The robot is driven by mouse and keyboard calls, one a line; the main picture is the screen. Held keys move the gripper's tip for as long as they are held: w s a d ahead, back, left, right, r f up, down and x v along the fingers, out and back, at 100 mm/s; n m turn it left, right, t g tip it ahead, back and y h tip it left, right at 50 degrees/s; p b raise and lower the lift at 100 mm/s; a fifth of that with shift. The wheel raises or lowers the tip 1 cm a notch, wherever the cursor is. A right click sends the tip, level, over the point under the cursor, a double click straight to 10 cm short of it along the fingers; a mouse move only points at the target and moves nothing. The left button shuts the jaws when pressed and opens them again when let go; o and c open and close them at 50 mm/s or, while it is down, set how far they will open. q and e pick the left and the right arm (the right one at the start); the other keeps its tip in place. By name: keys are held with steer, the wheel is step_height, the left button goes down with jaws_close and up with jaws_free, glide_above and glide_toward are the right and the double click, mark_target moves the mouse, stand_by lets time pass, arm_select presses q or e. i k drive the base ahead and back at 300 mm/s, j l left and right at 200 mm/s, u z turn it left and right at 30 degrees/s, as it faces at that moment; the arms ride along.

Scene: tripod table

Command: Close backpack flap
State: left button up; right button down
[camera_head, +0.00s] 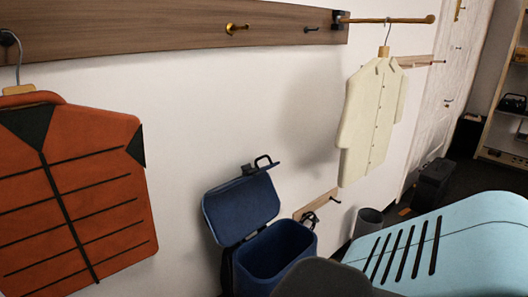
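The backpack is dark blue and stands against the wall at the lower middle of the head view. Its flap (241,209) is open, raised and leaning back toward the wall, with a dark handle or clasp at its upper edge. The backpack body (276,252) is open at the top, and its dark blue inside shows. Its lower front is cut off by the frame and partly hidden behind a dark grey rounded shape. Neither of my grippers is in view.
An orange jacket (85,195) and a cream shirt (373,120) hang on the wall at either side. A small grey bin (367,221) stands right of the backpack. A pale blue slotted surface fills the lower right; I cannot tell whether it is mine.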

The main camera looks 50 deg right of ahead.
mark_target(235, 209)
steer(key=k+l, duration=0.1)
steer(key=l, duration=0.25)
steer(key=k+l, duration=0.1)
steer(key=l, duration=0.25)
steer(key=k+l, duration=0.15)
steer(key=l, duration=0.2)
steer(key=k+l, duration=0.1)
steer(key=l, duration=0.25)
steer(key=k+l, duration=0.1)
steer(key=l, duration=0.25)
